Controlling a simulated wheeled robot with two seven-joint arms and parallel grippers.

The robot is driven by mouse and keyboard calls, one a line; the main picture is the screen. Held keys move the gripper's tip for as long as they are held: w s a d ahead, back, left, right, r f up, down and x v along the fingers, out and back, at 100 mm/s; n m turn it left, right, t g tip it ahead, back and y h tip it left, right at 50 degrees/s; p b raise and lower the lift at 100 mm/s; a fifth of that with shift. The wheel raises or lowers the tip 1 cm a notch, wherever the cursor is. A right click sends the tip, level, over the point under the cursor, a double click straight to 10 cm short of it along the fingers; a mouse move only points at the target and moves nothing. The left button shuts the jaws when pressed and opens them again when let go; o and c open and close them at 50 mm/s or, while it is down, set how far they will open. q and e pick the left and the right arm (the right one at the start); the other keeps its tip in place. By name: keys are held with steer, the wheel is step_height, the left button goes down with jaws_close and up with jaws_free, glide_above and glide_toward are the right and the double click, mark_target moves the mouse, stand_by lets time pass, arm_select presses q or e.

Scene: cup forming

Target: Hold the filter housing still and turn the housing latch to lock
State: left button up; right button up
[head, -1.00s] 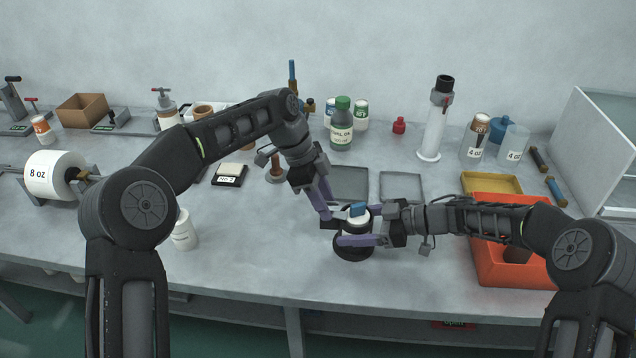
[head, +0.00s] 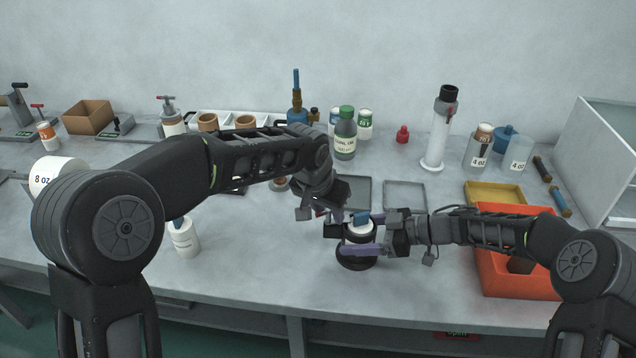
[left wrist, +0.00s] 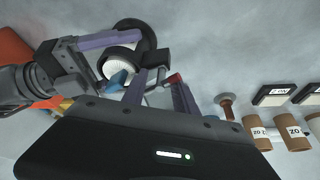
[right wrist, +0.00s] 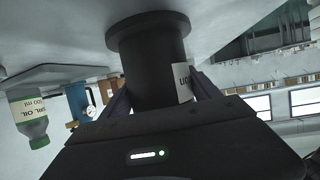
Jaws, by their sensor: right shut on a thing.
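The filter housing (head: 357,263) stands upright on the bench, a black body with a wide round base and a white ribbed top. A blue latch (head: 361,218) sits on its top; it also shows in the left wrist view (left wrist: 115,82). My right gripper (head: 366,236) is shut on the housing from the right; the right wrist view shows its fingers on both sides of the black body (right wrist: 152,65). My left gripper (left wrist: 160,90) is open, its fingers apart close beside the latch, with a small red-tipped part (left wrist: 173,78) between them. In the head view its fingertips are mostly hidden.
An orange bin (head: 500,285) stands under my right forearm. Two grey trays (head: 405,196) and a yellow tray (head: 490,194) lie behind. A green-capped bottle (head: 345,135) and a white column (head: 437,135) stand farther back. The bench front is clear.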

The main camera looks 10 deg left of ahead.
arm_select(q)
steer(key=shift+d+n+y, duration=0.1)
steer(key=shift+n+y, duration=0.4)
steer(key=shift+n, duration=0.6)
steer(key=s+a+r+m, duration=0.1)
steer(key=r+m, duration=0.4)
steer(key=m, duration=0.5)
steer(key=s+a+r+m, duration=0.1)
steer(key=s+r+m, duration=0.2)
steer(key=r+m, duration=0.3)
steer(key=m, duration=0.5)
steer(key=shift+s+r+y, duration=0.15)
steer(key=shift+s+y, duration=0.05)
steer(key=shift+y, duration=0.2)
